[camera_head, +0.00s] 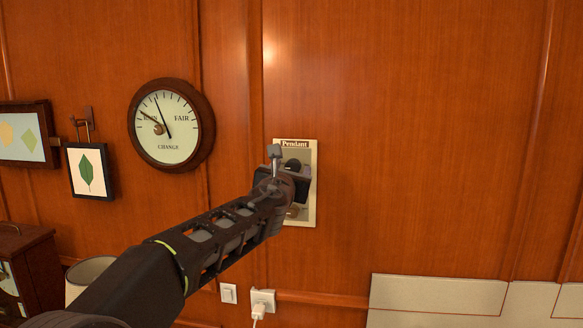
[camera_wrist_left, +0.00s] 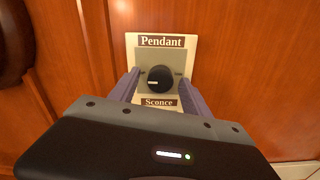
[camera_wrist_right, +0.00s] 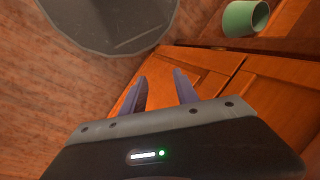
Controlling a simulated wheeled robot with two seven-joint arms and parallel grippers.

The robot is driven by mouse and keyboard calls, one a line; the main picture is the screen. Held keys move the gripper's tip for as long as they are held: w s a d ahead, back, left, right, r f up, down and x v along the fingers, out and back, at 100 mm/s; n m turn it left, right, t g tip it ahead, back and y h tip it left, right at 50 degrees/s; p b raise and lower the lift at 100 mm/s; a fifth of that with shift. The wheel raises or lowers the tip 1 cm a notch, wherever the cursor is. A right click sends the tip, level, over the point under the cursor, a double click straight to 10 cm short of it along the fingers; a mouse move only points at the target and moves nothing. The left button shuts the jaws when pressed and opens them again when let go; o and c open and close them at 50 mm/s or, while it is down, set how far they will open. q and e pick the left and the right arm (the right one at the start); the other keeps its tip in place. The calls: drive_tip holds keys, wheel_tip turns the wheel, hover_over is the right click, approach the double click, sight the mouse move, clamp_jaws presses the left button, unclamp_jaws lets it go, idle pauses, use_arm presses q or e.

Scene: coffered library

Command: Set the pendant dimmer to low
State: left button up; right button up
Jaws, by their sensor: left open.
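The black round Pendant knob (camera_wrist_left: 160,79) is on a grey panel of the cream wall plate (camera_head: 313,188); a small pale mark shows on the knob's left side. The Pendant label (camera_wrist_left: 162,41) is above it, and the Sconce label (camera_wrist_left: 159,102) below. My left gripper (camera_wrist_left: 160,84) is open, its fingers to the left and right of the knob; I cannot tell whether they touch it. In the head view my left gripper (camera_head: 292,172) covers much of the plate. A brass-coloured knob (camera_head: 293,211) shows low on it. My right gripper (camera_wrist_right: 161,80) is open and empty, away from the plate.
A round wall gauge (camera_head: 168,125) and a leaf picture (camera_head: 88,171) hang left of the plate. A white switch (camera_head: 228,293) and a socket with a plug (camera_head: 262,302) are below. The right wrist view shows a green cup (camera_wrist_right: 245,18). Bare wood panelling lies right of the plate.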

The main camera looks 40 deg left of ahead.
use_arm(q)
drive_tip(key=shift+w+a, duration=0.15)
drive_tip(key=shift+w, duration=0.05)
drive_tip(key=shift+c, duration=0.2)
clamp_jaws()
idle(0.4)
